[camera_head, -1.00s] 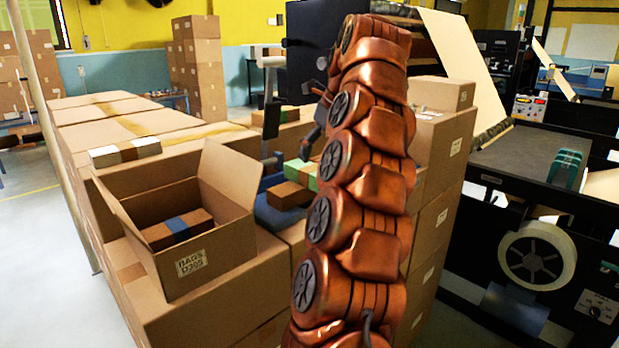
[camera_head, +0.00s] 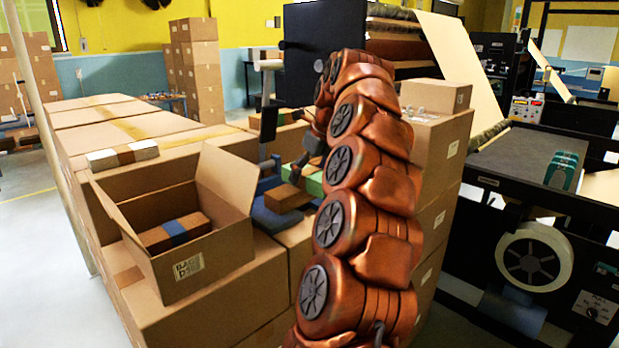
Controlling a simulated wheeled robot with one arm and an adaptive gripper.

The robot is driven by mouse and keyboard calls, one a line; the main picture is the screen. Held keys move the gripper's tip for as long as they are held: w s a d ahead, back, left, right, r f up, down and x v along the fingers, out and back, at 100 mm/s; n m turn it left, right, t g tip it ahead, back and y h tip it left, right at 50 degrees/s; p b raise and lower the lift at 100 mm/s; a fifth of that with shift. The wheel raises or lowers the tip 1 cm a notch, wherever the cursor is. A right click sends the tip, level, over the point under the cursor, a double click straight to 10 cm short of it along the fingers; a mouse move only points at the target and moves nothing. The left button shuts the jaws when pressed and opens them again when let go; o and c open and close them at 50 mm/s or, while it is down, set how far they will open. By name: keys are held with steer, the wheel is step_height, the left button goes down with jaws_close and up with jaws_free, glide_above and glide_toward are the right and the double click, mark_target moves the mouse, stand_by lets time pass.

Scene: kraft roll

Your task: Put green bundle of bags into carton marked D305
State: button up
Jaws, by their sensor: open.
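The open carton marked D305 (camera_head: 215,262) stands on stacked boxes at the left front, its flaps up. Its label is small, reading roughly BAGS D305. A brown bundle with a blue band (camera_head: 173,233) lies inside it. The green bundle of bags (camera_head: 314,184) lies to the right of the carton, partly hidden behind my copper arm. My gripper (camera_head: 303,165) shows only as dark finger parts just above and beside the green bundle. It is open; whether it touches the bundle I cannot tell.
A brown bundle (camera_head: 287,197) lies in front of the green one, near a blue surface (camera_head: 268,216). A white bundle with a brown band (camera_head: 123,155) lies on boxes behind the carton. A closed box (camera_head: 435,96) stands to the right of my arm, beside a dark machine (camera_head: 530,150).

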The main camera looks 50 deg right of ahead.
mark_target(306, 170)
steer(key=shift+f, duration=0.1)
steer(key=shift+c, duration=0.4)
steer(key=c, duration=1.4)
steer(key=shift+r+b, duration=0.5)
steer(key=shift+r, duration=1.15)
steer(key=shift+r, duration=0.1)
steer(key=shift+s+a+b, duration=1)
steer(key=shift+s+a, duration=0.05)
steer(key=shift+s, duration=0.25)
steer(key=s+a+r+b, duration=0.1)
steer(key=s+a+b, duration=0.3)
steer(key=s+a, duration=0.3)
steer(key=s, duration=0.3)
steer(key=shift+a+r, duration=0.25)
